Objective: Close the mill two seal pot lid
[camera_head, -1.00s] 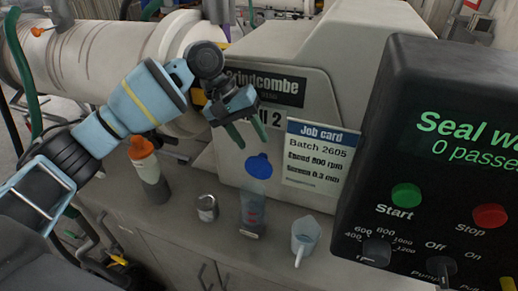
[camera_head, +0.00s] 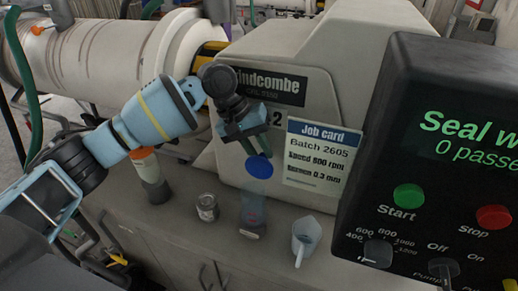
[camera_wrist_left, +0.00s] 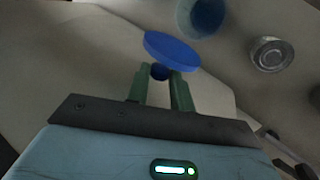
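My left gripper (camera_head: 258,153) is at the upper edge of the lid in the head view. In the left wrist view the lid (camera_wrist_left: 174,51) is seen edge-on, and its small dark blue knob (camera_wrist_left: 159,72) lies between the green fingertips (camera_wrist_left: 160,78). The fingers are apart, with a narrow gap at the knob; firm contact is not visible. My right gripper is out of view.
An orange-topped bottle (camera_head: 152,178) is further left. The job card (camera_head: 316,153) is on the mill housing. The black control box (camera_head: 440,160) fills the right.

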